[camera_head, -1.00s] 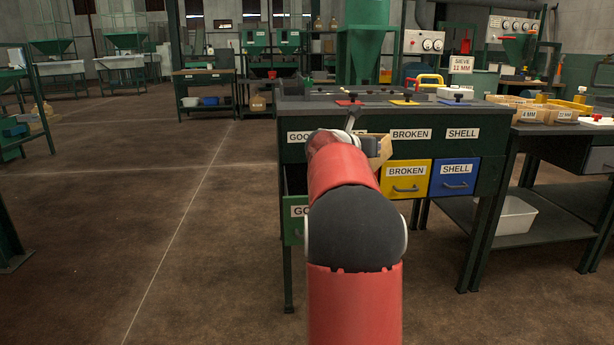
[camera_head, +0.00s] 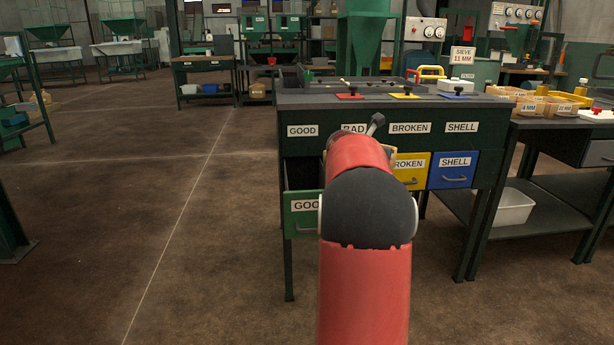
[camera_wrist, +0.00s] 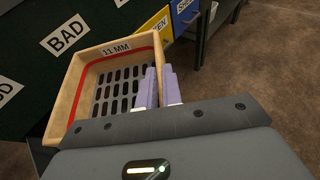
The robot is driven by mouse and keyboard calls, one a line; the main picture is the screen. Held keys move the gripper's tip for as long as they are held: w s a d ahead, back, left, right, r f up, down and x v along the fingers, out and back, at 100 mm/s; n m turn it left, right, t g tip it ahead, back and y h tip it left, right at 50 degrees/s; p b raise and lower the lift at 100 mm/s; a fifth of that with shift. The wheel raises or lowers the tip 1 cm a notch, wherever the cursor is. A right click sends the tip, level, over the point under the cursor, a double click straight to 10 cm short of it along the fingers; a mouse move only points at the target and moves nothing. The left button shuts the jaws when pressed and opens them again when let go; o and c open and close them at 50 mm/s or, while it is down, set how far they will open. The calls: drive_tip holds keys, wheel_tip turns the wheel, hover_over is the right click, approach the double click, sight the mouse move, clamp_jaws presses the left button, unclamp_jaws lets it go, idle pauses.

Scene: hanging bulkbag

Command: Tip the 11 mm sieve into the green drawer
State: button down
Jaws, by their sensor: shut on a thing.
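The 11 mm sieve is a wooden tray with a red band inside and a slotted grey floor; it fills the left of the wrist view (camera_wrist: 71,95). No pieces show on the visible floor; the near part is hidden by my gripper. In the head view only a sliver of the sieve (camera_head: 391,151) shows behind my arm. The green drawer (camera_head: 301,222), labelled GOOD, is pulled out below the bench at the left. My arm covers its right part. I cannot tell the sieve's tilt.
The dark sorting bench (camera_head: 440,113) has labels GOOD, BAD, BROKEN and SHELL. The yellow drawer (camera_head: 411,168) and blue drawer (camera_head: 453,170) are right of my arm. A side table (camera_head: 560,135) with small wooden trays stands at the right. Floor at the left is clear.

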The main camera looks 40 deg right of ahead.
drive_tip(key=s+d+r+p, duration=0.3)
drive_tip(key=d+p, duration=0.1)
drive_tip(key=shift+s+d, duration=0.25)
drive_tip(key=shift+d, duration=0.15)
